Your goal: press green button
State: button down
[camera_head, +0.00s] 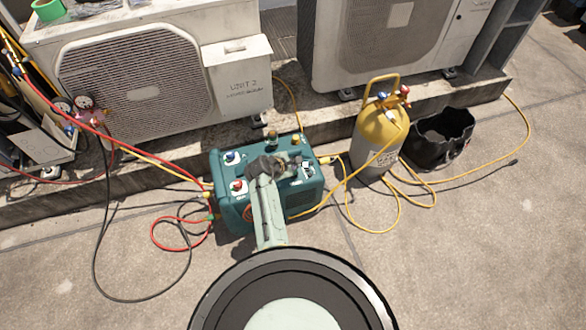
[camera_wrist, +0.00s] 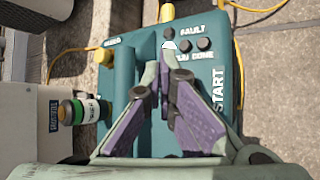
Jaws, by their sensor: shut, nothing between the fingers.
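A teal machine (camera_head: 230,212) stands on the ground in the head view, and its panel (camera_wrist: 215,130) fills the middle of the wrist view. The panel carries the words FAULT, RUN, DONE and START, with small dark round lamps by the first three. My gripper (camera_head: 277,163) is over the top of the machine. In the wrist view its fingertips (camera_wrist: 166,57) are together and empty, close over the panel near the RUN lamp. I cannot tell whether they touch it. I see no green button; my fingers hide part of the panel beside START.
A yellow gas cylinder (camera_head: 378,139) and a black bucket (camera_head: 438,145) stand right of the machine. Red, yellow and black hoses lie around it. Condenser units (camera_head: 140,85) stand behind on a concrete ledge. A green-banded cylinder (camera_wrist: 76,111) shows left in the wrist view.

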jog(key=shift+r+p, duration=1.55)
jog(key=shift+r, duration=0.35)
